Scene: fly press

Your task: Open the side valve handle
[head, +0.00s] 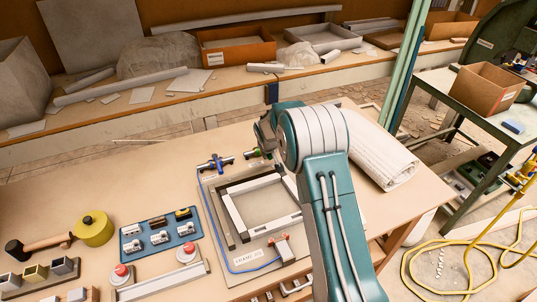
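A framed panel (212,212) lies on the bench with small valves around its frame. A valve with a blue handle (215,163) is at its back left corner. A fitting with a red-orange handle (281,246) is at the front, at the end of a blue tube (238,271). I cannot tell which is the side valve. My arm crosses the panel's right side.
Left of the panel are a blue board (160,235) with switches, red push buttons and a yellow round object (93,229). A rolled white cloth (380,155) lies to the right. A rear bench holds boxes. A yellow hose (440,262) lies on the floor.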

